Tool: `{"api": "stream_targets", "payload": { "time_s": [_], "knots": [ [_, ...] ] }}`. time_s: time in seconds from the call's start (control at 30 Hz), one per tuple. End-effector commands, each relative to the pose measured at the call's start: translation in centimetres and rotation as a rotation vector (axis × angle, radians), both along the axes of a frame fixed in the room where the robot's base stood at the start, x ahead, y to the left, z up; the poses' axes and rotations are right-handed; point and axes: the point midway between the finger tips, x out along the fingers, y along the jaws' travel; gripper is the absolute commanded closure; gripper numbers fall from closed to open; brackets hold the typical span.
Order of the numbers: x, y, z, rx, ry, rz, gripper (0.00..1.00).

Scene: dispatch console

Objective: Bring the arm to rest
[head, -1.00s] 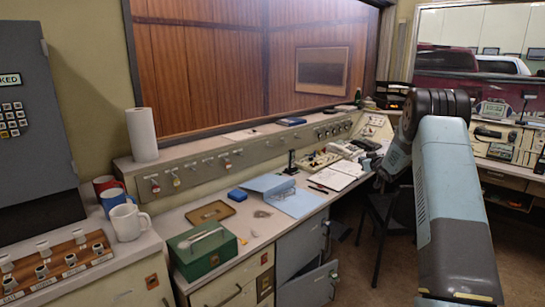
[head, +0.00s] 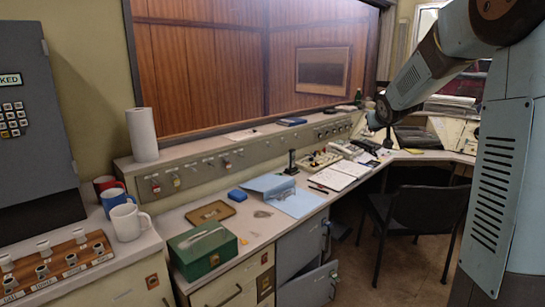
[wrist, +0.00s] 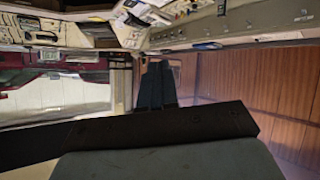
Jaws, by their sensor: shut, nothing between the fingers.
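My arm (head: 495,180) rises at the right side of the head view, bends at the top edge and reaches down and left towards the far end of the console. Its far end lies over the back corner of the desk in the picture; the fingers are too small to make out there. In the wrist view my gripper (wrist: 157,85) shows as dark fingers close together, shut and empty. The wrist view is upside down, with the console at the top. The fingers touch nothing that I can see.
The desk holds a green cash box (head: 202,249), a blue folder (head: 296,203), an open book (head: 333,180) and telephones. Mugs (head: 129,222) and a paper towel roll (head: 142,134) stand left. A dark chair (head: 422,212) stands beside my arm.

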Motion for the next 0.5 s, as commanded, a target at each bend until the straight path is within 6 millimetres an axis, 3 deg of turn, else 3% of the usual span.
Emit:
{"api": "stream_targets", "payload": {
  "time_s": [0.2, 0.5],
  "knots": [
    [-7.8, 2.0, 1.9, 0.026, 0.081, -0.037, 1.0],
    [-18.9, 4.8, 2.2, 0.075, 0.21, -0.062, 1.0]
  ]
}}
